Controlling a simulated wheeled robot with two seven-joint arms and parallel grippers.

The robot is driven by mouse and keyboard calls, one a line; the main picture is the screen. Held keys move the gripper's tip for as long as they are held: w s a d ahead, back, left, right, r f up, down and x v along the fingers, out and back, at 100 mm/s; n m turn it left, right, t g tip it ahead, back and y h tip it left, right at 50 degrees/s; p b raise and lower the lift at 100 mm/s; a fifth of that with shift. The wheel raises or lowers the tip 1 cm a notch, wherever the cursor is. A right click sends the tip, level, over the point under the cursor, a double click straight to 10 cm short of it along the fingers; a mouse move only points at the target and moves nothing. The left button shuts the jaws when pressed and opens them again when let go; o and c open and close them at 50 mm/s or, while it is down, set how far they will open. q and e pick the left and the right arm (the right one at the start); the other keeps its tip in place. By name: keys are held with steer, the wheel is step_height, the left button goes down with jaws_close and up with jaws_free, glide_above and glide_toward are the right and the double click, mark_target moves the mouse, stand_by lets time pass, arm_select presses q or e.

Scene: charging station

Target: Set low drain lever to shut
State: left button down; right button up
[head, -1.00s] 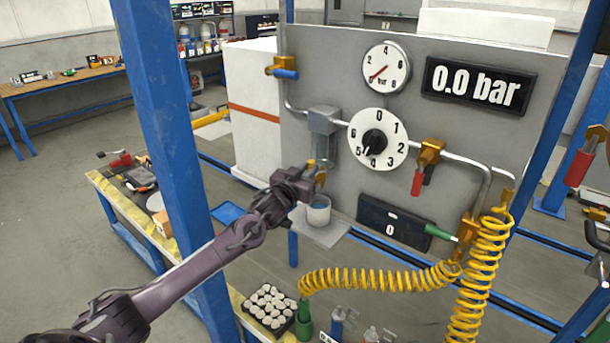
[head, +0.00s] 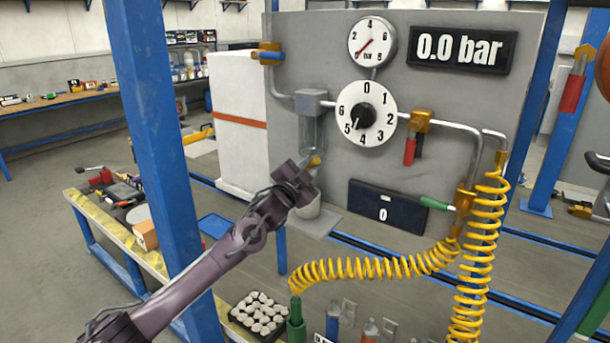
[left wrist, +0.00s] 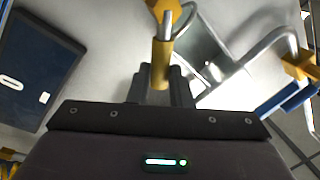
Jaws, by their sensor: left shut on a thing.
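The low drain lever is a small yellow handle (head: 315,161) below the clear bowl (head: 311,134) on the grey panel. In the left wrist view the yellow lever (left wrist: 161,64) stands between my finger pads, with a silver stem above it and a yellow valve body (left wrist: 162,8) at the top edge. My left gripper (head: 309,170) is shut on this lever, and its fingers partly hide it in the head view. My left gripper (left wrist: 161,88) also shows in the left wrist view. My right gripper is not in view.
A white cup (head: 308,203) stands under the bowl. The panel carries a round gauge (head: 372,42), a numbered dial (head: 365,114) and a red-handled valve (head: 410,150). A yellow coiled hose (head: 375,268) hangs at the right. A blue post (head: 155,120) stands left of the panel.

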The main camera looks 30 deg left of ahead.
arm_select(q)
steer(key=shift+d+f+m+h+b, duration=0.2)
steer(key=shift+f+m+h+b, duration=0.4)
steer(key=shift+m+b, duration=0.8)
steer(key=shift+d+f+m+h+b, duration=0.15)
steer(key=shift+f+m+h+b, duration=0.2)
steer(key=shift+f+m+b, duration=1)
steer(key=shift+d+f+m+h+b, duration=0.2)
steer(key=shift+m+h+b, duration=0.45)
steer(key=shift+m, duration=1.3)
steer(key=c, duration=1.3)
jaws_free()
steer(key=shift+s, duration=0.15)
steer(key=b+v, duration=0.2)
steer(key=v, duration=0.5)
steer(key=shift+s, duration=0.3)
